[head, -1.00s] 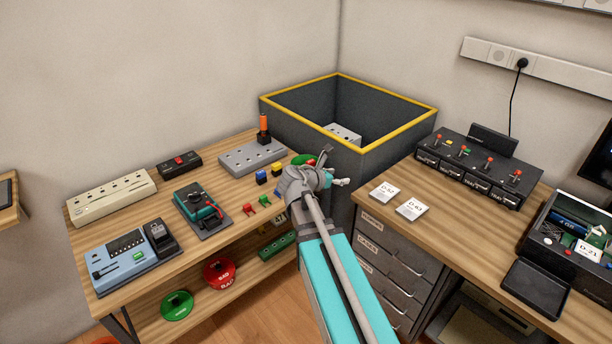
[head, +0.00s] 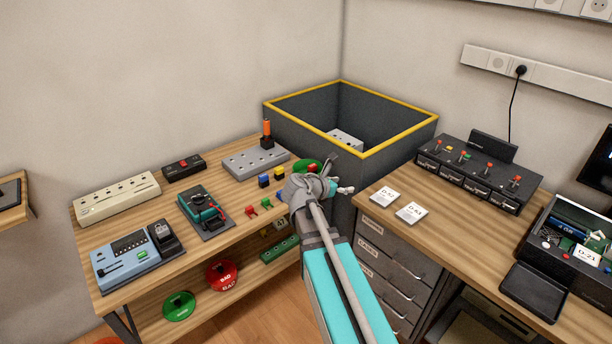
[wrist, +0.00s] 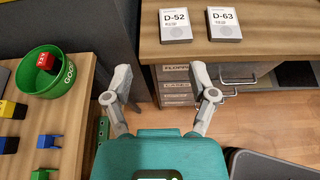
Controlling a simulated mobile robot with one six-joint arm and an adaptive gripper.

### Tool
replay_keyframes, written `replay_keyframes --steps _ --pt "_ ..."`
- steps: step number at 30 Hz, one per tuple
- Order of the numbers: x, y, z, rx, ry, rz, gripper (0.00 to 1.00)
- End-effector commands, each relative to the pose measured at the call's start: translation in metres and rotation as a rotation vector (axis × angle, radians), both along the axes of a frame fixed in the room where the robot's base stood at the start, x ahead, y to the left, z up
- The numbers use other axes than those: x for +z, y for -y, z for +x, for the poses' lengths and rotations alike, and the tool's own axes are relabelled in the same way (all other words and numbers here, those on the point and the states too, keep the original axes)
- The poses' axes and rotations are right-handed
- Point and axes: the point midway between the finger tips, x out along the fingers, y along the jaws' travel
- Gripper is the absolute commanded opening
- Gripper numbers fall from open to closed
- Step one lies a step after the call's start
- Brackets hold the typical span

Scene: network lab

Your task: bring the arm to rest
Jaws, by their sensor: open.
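My gripper (wrist: 160,90) is open and empty in the wrist view, its two grey fingers spread wide over the gap between the two benches. In the head view my gripper (head: 342,187) shows small at the end of my teal arm, between the left bench (head: 148,240) and the right bench (head: 455,245). Two white cards, D-52 (wrist: 175,22) and D-63 (wrist: 224,22), lie on the right bench beyond the fingertips, apart from them. A green bowl marked GOOD (wrist: 50,85) with a red piece in it stands left of the gripper.
A dark bin with a yellow rim (head: 398,142) stands behind my gripper. The left bench holds a power strip (head: 117,198), a blue-grey device (head: 127,262) and small coloured pieces. A drawer cabinet (head: 385,262) stands under the right bench. Floor shows between the benches.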

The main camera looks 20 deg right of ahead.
Motion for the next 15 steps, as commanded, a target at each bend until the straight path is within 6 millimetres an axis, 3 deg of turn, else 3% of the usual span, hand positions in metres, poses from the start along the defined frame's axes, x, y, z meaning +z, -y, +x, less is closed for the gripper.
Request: replay_keyframes --steps 15 --pt "-0.0017 -0.0056 -0.0049 -0.037 0.057 0.066 0.73"
